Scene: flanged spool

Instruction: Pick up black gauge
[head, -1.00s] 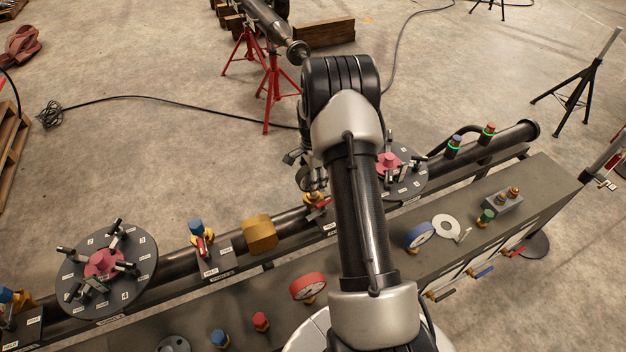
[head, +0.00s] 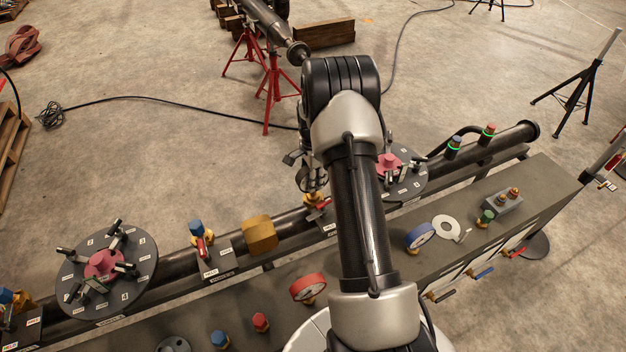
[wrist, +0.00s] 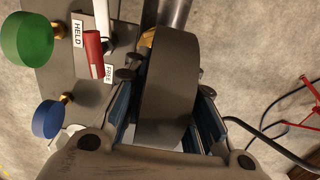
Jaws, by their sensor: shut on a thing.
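The black gauge (wrist: 168,95) is a thick dark disc seen edge-on in the wrist view. It fills the space between the two fingers of my gripper (wrist: 172,105), which is shut on it with a finger on each side. A bit of brass fitting (wrist: 147,38) shows at its far end, by the pipe. In the head view my gripper (head: 314,182) is low over the pipe, just left of my arm.
A red-handled valve (wrist: 94,50) stands close left of the gauge, beside HELD and FREE labels. Green (wrist: 28,38) and blue (wrist: 47,118) round parts are further left. In the head view a yellow block (head: 259,233) and a red gauge (head: 308,287) are nearby.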

